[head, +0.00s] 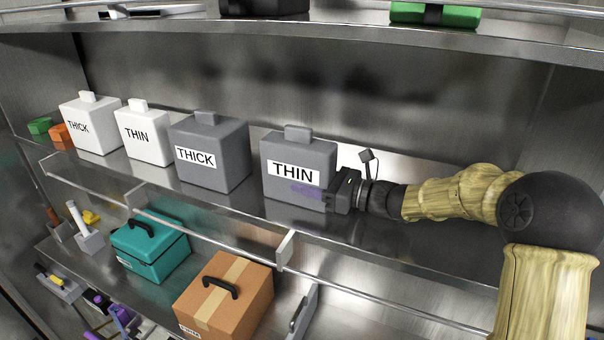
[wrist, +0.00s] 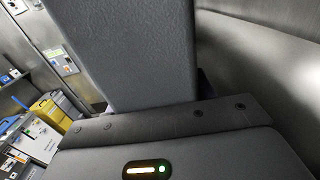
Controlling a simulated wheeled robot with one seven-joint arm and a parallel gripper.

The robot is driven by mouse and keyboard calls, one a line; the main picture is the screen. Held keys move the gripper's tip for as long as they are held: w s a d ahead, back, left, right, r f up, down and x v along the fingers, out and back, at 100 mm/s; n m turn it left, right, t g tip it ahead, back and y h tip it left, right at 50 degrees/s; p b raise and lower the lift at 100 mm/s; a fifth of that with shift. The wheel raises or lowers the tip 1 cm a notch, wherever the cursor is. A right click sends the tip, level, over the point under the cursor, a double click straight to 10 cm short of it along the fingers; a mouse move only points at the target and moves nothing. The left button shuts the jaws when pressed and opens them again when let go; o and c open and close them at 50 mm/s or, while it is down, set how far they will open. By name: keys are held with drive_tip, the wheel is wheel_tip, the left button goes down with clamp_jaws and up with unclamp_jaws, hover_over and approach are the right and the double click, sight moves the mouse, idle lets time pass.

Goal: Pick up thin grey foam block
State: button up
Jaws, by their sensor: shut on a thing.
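The thin grey foam block (head: 298,150) is a grey cube-like block with a small top knob and a white "THIN" label. It stands upright at the right end of a row on the metal shelf. My gripper (head: 316,192) reaches it from the right, low on the block, with a purple finger across its front face below the label. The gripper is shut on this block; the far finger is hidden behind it. In the wrist view the block's grey side (wrist: 125,50) rises right beyond my gripper body. I cannot tell any gap between block and shelf.
To its left stand a grey "THICK" block (head: 208,155), a white "THIN" block (head: 143,135) and a white "THICK" block (head: 92,127). A rail (head: 215,235) runs along the shelf front. A teal case (head: 150,250) and an orange box (head: 225,295) sit below. Another shelf hangs above.

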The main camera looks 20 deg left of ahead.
sight(312, 141)
wheel_tip(312, 141, up, 10)
drive_tip(key=b, duration=0.2)
drive_tip(key=shift+b, duration=0.4)
